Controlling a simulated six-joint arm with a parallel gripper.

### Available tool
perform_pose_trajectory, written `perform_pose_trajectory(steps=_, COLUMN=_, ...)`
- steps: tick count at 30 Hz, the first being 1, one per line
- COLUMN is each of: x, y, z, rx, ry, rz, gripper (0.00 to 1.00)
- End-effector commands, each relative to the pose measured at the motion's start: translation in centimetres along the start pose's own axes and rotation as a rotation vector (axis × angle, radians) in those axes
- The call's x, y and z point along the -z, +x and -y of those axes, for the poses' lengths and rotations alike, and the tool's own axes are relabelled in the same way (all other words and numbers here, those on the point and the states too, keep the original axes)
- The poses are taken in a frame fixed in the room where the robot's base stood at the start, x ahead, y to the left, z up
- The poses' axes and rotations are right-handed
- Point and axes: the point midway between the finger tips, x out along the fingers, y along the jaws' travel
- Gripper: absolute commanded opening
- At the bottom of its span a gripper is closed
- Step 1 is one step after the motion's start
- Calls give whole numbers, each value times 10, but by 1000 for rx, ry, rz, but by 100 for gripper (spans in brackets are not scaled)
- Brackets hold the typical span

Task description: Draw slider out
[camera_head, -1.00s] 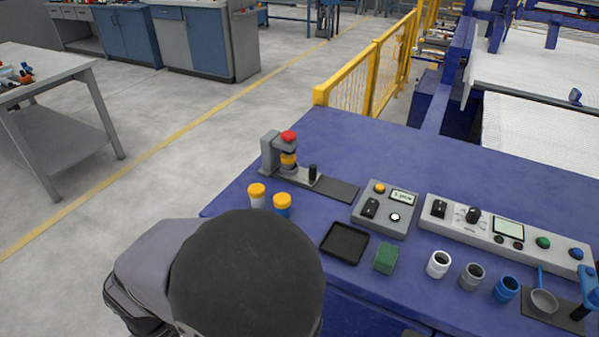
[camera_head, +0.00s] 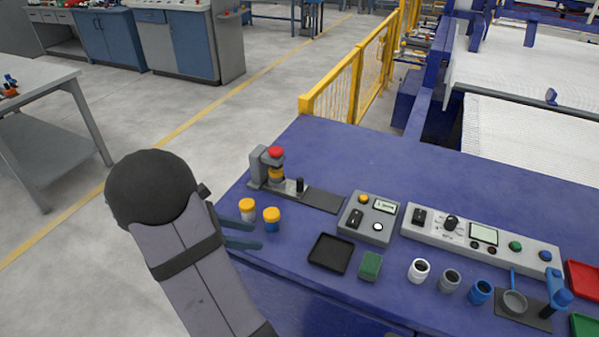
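The slider is a small grey piece with an upright black knob (camera_head: 299,186), on a dark rail (camera_head: 322,201) in front of a grey press stand (camera_head: 258,167). The stand has a red top knob (camera_head: 275,152), with a yellow-capped item (camera_head: 276,173) beneath it on the slider's left end. My gripper (camera_head: 258,236) shows two blue-grey fingers spread apart, open, with nothing seen between them. It is at the table's left edge, in front of and left of the slider, clear of the black knob.
Two yellow-capped jars, one white (camera_head: 247,211) and one blue (camera_head: 271,221), stand close to the fingers, between them and the slider. A black tray (camera_head: 331,253), green block (camera_head: 370,266) and control box (camera_head: 368,220) lie to the right. The table behind the rail is clear.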

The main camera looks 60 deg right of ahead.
Motion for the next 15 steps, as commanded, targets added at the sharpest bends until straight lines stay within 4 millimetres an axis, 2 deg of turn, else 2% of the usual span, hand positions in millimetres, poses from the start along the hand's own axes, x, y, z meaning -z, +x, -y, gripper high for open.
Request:
perform_pose_trajectory(steps=1, x=-27, y=10, z=-18, rx=4, ry=-66, rz=80, gripper=37)
perform_pose_trajectory(steps=4, x=-59, y=39, z=-57, rx=-3, ry=-169, rz=214, gripper=37)
perform_pose_trajectory(steps=9, x=-70, y=88, z=-111, rx=-31, ry=-167, rz=294, gripper=37)
perform_pose_trajectory(steps=12, x=-75, y=106, z=-131, rx=-46, ry=-141, rz=312, gripper=37)
perform_pose_trajectory(steps=15, x=-81, y=116, z=-144, rx=-55, ry=-123, rz=324, gripper=37)
